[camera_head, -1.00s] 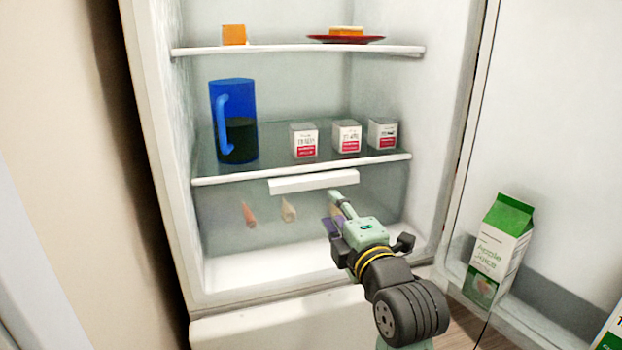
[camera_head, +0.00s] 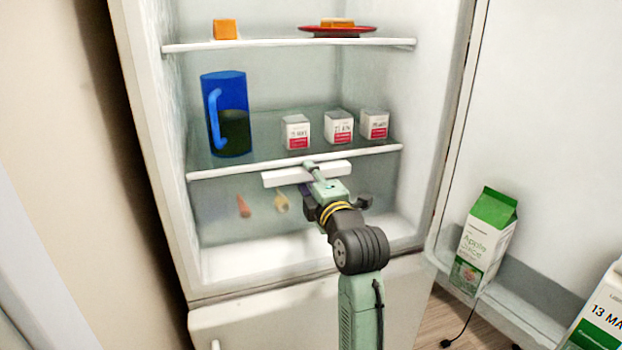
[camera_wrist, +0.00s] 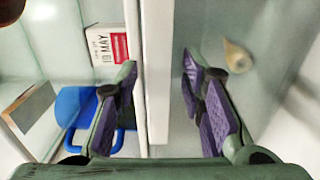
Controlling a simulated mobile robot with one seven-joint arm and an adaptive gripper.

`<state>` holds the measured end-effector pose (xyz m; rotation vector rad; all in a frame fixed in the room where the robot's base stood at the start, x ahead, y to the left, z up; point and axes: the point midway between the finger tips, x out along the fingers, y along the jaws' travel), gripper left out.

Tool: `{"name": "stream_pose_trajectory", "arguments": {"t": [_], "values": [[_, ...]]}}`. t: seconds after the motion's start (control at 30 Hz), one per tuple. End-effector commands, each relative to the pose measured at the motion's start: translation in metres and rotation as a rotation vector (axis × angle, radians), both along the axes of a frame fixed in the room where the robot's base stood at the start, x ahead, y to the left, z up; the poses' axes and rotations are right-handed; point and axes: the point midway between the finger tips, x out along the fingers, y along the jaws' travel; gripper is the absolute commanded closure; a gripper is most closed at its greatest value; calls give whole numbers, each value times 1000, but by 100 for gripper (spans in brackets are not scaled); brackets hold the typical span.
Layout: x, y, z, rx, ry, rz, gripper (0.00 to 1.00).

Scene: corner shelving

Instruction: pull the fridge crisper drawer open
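The crisper drawer (camera_head: 225,218) sits under the lower shelf, with a see-through front and a long white handle (camera_head: 275,178) along its top. It looks closed. An orange item (camera_head: 243,206) and a pale yellowish item (camera_head: 281,202) show through the front. My gripper (camera_head: 309,168) is at the handle, covering part of it. In the wrist view, my gripper (camera_wrist: 160,68) is open, with one purple-padded finger on each side of the white handle (camera_wrist: 158,95). Gaps seem to show between the handle and both fingers; contact is not clear.
A blue pitcher (camera_head: 226,115) and three white-and-red cartons (camera_head: 339,127) stand on the shelf above the drawer. A red plate (camera_head: 337,32) and an orange block (camera_head: 225,29) are higher. The open fridge door (camera_head: 550,110) at right holds an apple juice carton (camera_head: 486,240).

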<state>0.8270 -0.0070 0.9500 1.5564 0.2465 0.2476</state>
Motion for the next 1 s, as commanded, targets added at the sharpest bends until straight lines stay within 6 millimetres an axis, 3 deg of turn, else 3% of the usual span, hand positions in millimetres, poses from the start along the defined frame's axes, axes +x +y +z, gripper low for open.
{"name": "stream_pose_trajectory", "arguments": {"t": [0.07, 0.63, 1.0], "values": [[0, 0, 0, 0, 0, 0, 63], [0, 0, -1, 0, 3, 0, 100], [0, 0, -3, -1, 6, 0, 100]]}}
